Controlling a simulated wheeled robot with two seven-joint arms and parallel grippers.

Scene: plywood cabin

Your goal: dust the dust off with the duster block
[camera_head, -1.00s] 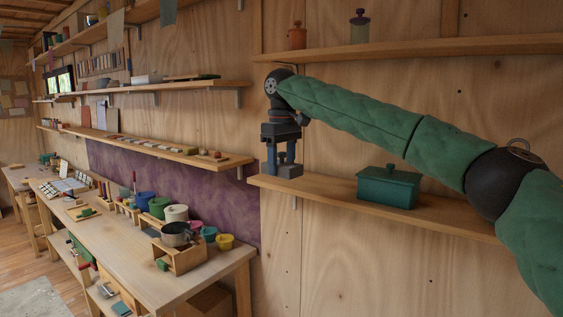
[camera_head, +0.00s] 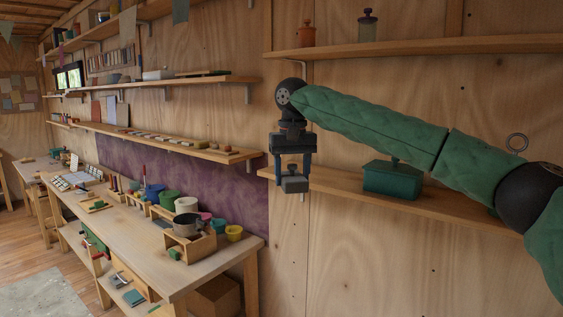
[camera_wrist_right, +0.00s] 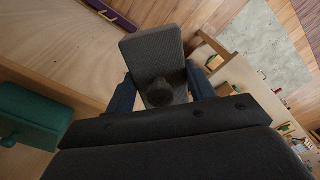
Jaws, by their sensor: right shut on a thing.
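My right gripper (camera_head: 292,180) is shut on a grey block with a round knob, the duster block (camera_head: 294,185). The block hangs just off the left end of the lower right shelf (camera_head: 340,188), in front of the plywood wall. In the right wrist view the duster block (camera_wrist_right: 152,50) sits between the blue fingers of the right gripper (camera_wrist_right: 162,92), its knob towards the camera. I cannot make out any dust in these views. My left gripper is not in view.
A green lidded box (camera_head: 392,180) stands on the same shelf, right of the gripper. A long workbench (camera_head: 150,250) at left holds pots, a wooden crate (camera_head: 188,246) and small items. Wall shelves (camera_head: 170,142) run along the left wall. Open floor (camera_head: 40,290) lies front left.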

